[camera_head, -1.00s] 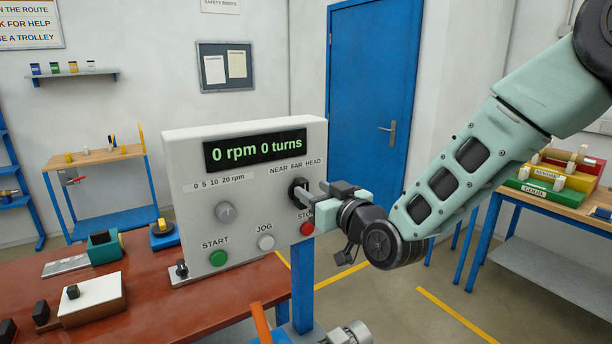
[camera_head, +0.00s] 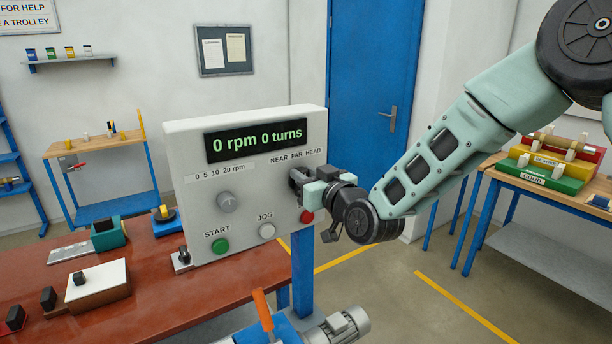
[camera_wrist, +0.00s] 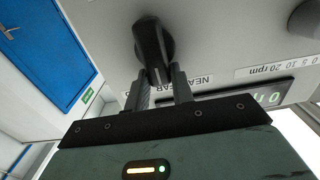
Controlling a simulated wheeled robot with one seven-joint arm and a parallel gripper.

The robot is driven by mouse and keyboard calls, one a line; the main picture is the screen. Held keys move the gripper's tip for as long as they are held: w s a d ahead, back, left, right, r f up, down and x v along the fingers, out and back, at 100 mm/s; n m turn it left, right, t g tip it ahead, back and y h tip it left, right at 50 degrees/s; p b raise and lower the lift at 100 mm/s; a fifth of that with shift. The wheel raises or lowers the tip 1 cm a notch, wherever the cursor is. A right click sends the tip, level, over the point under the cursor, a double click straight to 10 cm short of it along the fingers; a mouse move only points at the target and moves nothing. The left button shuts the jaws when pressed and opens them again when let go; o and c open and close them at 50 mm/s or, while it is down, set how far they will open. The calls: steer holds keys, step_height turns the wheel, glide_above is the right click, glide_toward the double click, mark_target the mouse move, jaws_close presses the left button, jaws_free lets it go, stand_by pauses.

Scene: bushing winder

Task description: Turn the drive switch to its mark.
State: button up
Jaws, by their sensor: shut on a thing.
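The grey control panel (camera_head: 190,165) stands at the edge of the red bench. Its drive switch, under the words NEAR FAR HEAD, is mostly hidden by my gripper (camera_head: 299,186) in the head view. In the wrist view the switch is a black knob (camera_wrist: 150,42) with a pale line on its end. My gripper (camera_wrist: 160,82) is shut on this end, one finger on each side. The line points towards the label row. NEAR shows right of the fingers; the other words are covered, so I cannot tell which one it points at. The display (camera_head: 255,143) reads 0 rpm 0 turns.
On the panel, a grey speed dial (camera_head: 227,202), a green START button (camera_head: 220,245) and a pale JOG button (camera_head: 267,231) sit left of my gripper. A red button (camera_head: 307,216) is just below it. An orange-handled lever (camera_head: 263,310) and motor stand in front.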

steer(key=shift+f+b, duration=0.1)
steer(key=shift+b, duration=0.3)
steer(key=m+b, duration=0.1)
steer(key=b, duration=0.1)
steer(key=m+b, duration=0.2)
steer(key=d+m+b, duration=0.1)
steer(key=shift+w+f+m+b, duration=0.25)
steer(key=shift+w+m+b, duration=0.05)
steer(key=shift+b, duration=0.1)
steer(key=m+b, duration=0.4)
steer(key=shift+w+d, duration=0.25)
steer(key=o, duration=1)
steer(key=shift+s, duration=0.1)
steer(key=b+v, duration=0.3)
steer(key=v, duration=1.4)
steer(key=shift+s+d+b, duration=0.1)
steer(key=shift+d+b, duration=0.1)
steer(key=shift+b, duration=0.15)
